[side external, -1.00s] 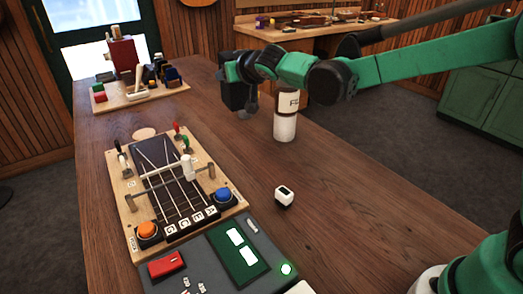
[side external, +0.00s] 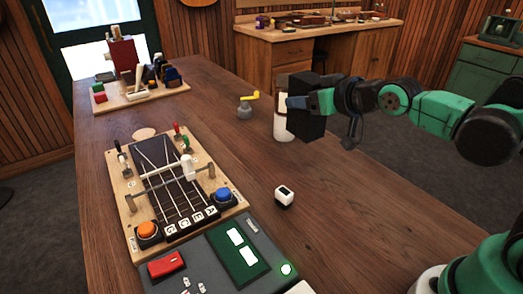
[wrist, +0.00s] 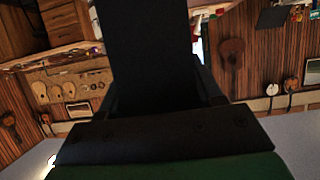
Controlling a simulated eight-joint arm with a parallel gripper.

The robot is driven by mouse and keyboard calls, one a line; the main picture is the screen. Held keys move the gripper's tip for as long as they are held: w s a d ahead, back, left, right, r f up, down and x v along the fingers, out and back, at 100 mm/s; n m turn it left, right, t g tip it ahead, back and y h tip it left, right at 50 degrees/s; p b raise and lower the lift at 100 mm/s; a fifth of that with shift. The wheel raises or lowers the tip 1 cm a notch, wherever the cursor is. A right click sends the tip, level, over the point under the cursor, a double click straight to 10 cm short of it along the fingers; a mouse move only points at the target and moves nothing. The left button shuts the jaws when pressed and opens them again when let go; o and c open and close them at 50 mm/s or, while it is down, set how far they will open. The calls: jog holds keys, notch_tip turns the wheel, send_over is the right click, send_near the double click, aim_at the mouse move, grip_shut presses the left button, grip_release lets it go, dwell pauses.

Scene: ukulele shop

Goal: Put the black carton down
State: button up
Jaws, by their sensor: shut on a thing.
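The black carton (side external: 307,106) is in the air in the side external view, in front of a white bottle and above the right part of the wooden table. My gripper (side external: 299,103) is shut on it. In the wrist view the carton (wrist: 160,45) is a dark upright block filling the upper middle, between the fingers. The carton looks upright and apart from the table top, though its exact height is hard to tell.
The white bottle (side external: 284,128) stands just behind the carton. A grey piece with a yellow handle (side external: 246,104), a small white device (side external: 284,197) and a string board (side external: 175,185) are on the table (side external: 330,215).

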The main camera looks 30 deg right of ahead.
jog(key=shift+s+d+f, duration=0.1)
jog(key=shift+s+f, duration=0.15)
jog(key=shift+s, duration=0.25)
jog(key=shift+s+d+f, duration=0.1)
jog(key=shift+s+f, duration=0.15)
jog(key=shift+s, duration=0.2)
jog(key=shift+w+f, duration=0.1)
jog(key=shift+f, duration=0.2)
jog(key=s+d+f+m+g+h, duration=0.3)
jog(key=d+f+m+g+h, duration=0.15)
jog(key=m+h, duration=0.2)
jog(key=s+d+f+m+g+h, duration=0.3)
jog(key=d+m+g+h, duration=0.25)
jog(key=m, duration=0.25)
jog(key=s+d+r+m+g, duration=0.2)
jog(key=s+m+g, duration=0.2)
jog(key=m+g, duration=0.45)
jog(key=shift+n+h, duration=0.3)
jog(key=shift+s+f, duration=0.15)
jog(key=shift+f, duration=2.9)
